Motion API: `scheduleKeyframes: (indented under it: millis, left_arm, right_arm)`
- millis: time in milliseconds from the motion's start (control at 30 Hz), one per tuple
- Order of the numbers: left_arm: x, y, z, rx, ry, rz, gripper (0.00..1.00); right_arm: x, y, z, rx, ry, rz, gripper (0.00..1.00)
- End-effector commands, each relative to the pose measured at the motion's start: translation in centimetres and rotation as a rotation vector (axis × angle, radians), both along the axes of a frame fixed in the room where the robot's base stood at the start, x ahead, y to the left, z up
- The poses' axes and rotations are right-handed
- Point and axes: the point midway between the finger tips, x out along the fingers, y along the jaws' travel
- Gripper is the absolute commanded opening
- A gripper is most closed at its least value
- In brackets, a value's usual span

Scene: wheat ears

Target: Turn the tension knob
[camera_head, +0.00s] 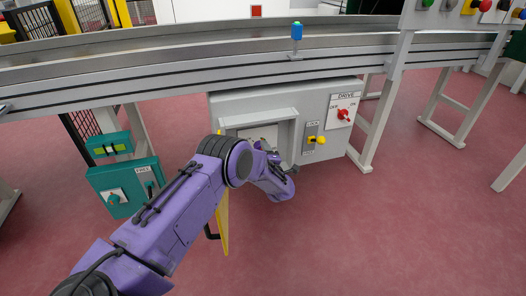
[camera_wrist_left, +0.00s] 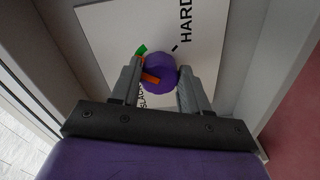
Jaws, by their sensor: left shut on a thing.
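The tension knob (camera_wrist_left: 162,72) is a round purple knob with an orange pointer, on a white label plate (camera_wrist_left: 205,25) in the left wrist view. The plate carries the words "HARD" and, partly covered, "SLACK", and a green mark sits near the knob's left side. My left gripper (camera_wrist_left: 160,85) is shut on the knob, with one finger on each side of it. In the head view my purple left arm reaches into the recess of the grey drive box (camera_head: 225,103) and hides the knob and the fingers. My right gripper is not in view.
The box also bears a red drive switch (camera_head: 344,115) and a yellow lock lever (camera_head: 320,139). Teal boxes (camera_head: 125,186) hang to the left. A conveyor (camera_head: 180,82) with a blue item (camera_head: 297,32) runs above. Recess walls stand close around my left gripper.

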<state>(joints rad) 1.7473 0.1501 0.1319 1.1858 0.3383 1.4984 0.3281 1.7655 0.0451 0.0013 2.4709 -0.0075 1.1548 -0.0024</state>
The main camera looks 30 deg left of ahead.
Motion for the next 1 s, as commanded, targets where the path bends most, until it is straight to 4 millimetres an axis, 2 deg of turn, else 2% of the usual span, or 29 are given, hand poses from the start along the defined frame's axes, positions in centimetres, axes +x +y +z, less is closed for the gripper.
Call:
scheduleKeyframes:
  millis: [633, 667, 733, 1000]
  left_arm:
    - [-0.12, -0.08, -0.27, 0.031, 0.043, 0.0, 0.15]
    - [-0.12, -0.08, -0.27, 0.031, 0.043, 0.0, 0.48]
    - [-0.1, -0.08, -0.24, 0.031, 0.042, 0.0, 0.71]
    - [-0.07, -0.06, -0.1, 0.031, 0.04, 0.0, 0.71]
  right_arm:
    - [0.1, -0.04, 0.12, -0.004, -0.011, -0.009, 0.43]
    - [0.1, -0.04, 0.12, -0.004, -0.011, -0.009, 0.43]
    - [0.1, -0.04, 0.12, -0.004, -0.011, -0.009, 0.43]
    - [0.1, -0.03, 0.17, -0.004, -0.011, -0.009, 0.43]
